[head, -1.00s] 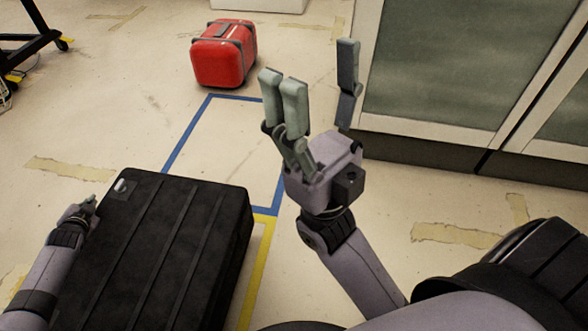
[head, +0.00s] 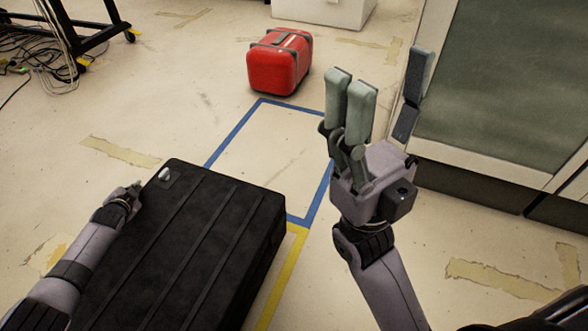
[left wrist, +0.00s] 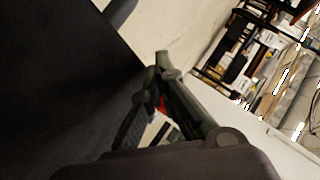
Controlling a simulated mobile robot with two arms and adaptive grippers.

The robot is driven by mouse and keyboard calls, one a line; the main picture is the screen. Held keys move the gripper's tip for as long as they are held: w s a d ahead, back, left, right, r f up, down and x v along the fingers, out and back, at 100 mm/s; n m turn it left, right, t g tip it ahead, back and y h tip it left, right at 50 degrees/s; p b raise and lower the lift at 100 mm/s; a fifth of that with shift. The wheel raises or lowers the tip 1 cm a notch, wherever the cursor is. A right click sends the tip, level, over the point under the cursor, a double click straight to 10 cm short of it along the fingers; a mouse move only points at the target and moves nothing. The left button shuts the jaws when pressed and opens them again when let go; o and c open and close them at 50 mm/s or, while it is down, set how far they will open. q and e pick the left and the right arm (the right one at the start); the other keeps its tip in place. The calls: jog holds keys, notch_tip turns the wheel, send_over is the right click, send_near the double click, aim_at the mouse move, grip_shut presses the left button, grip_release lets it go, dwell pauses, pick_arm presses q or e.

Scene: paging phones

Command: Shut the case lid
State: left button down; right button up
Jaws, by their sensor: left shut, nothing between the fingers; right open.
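A large black ribbed case (head: 190,250) lies on the floor at the lower left of the head view. Its lid looks flat and down, but the head view does not show whether the seam is fully closed. My left gripper (head: 134,190) is shut and empty beside the case's far left corner, near a small pale fitting there. I cannot tell whether it touches the case. In the left wrist view my left gripper (left wrist: 160,75) is beside a dark surface that fills the left side. My right gripper (head: 385,95) is open and empty, raised to the right of the case.
A red case (head: 279,62) stands on the floor beyond a blue tape outline (head: 230,135). A glass-fronted cabinet (head: 500,90) stands at the right. A black wheeled stand (head: 95,35) with loose cables is at the upper left.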

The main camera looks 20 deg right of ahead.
pick_arm(q)
jog(key=shift+s, duration=0.1)
jog(key=shift+s, duration=0.4)
jog(key=shift+v, duration=5.55)
jog(key=shift+w+r, duration=0.1)
jog(key=shift+r, duration=0.1)
